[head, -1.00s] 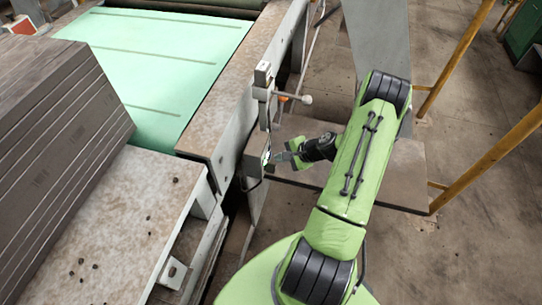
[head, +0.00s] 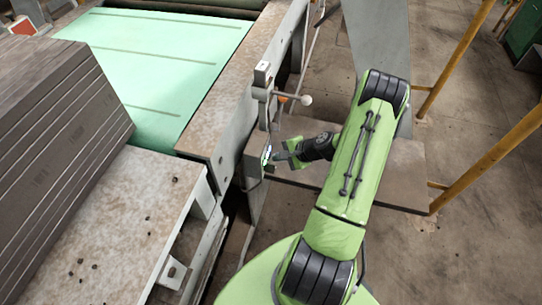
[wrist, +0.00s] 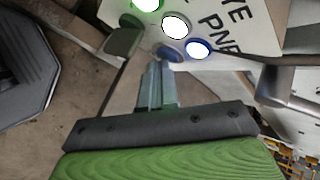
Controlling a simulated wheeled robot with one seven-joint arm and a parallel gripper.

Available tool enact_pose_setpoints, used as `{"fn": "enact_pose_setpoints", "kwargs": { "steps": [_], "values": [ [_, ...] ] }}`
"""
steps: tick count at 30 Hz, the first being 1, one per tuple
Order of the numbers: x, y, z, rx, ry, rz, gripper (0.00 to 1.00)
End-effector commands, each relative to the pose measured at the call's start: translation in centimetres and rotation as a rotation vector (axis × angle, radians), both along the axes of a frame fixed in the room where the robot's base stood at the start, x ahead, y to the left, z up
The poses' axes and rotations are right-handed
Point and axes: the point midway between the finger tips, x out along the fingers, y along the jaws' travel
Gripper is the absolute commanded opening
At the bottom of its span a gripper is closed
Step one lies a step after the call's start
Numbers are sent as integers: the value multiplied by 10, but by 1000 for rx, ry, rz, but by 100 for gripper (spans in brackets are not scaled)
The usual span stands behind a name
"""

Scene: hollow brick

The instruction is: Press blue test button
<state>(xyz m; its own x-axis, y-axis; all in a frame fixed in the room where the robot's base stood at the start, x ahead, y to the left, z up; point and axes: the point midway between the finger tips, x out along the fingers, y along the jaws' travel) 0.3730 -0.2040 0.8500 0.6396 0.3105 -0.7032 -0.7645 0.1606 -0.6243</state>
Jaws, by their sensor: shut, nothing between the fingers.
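A pale control panel with several round buttons (wrist: 250,25) fills the top of the wrist view. A button with a blue ring and bright white centre (wrist: 198,48) sits at its lower edge. A white button (wrist: 174,25) and a green-ringed button (wrist: 146,4) sit up and left of it. A dim bluish-grey round part (wrist: 168,52) shows just left of the blue-ringed button. My gripper (wrist: 156,68) is shut and empty, its tips close below the dim part and left of the blue ring; contact cannot be told. In the head view my gripper (head: 274,158) is at the panel (head: 266,154).
A lever with a pale knob (head: 306,100) projects right above the panel. The machine frame (head: 225,125) and a stack of grey bricks (head: 60,130) are to the left. Yellow rails (head: 470,80) stand right, with open floor between.

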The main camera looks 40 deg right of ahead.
Motion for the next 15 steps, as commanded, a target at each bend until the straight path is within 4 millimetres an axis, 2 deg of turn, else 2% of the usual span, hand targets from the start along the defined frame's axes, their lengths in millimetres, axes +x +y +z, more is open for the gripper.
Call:
{"fn": "enact_pose_setpoints", "kwargs": {
  "steps": [5, 15],
  "values": [
    [0, 0, 0, 2, -1, 1, 0],
    [-12, -9, 0, 1, -1, 0, 0]
  ]
}}
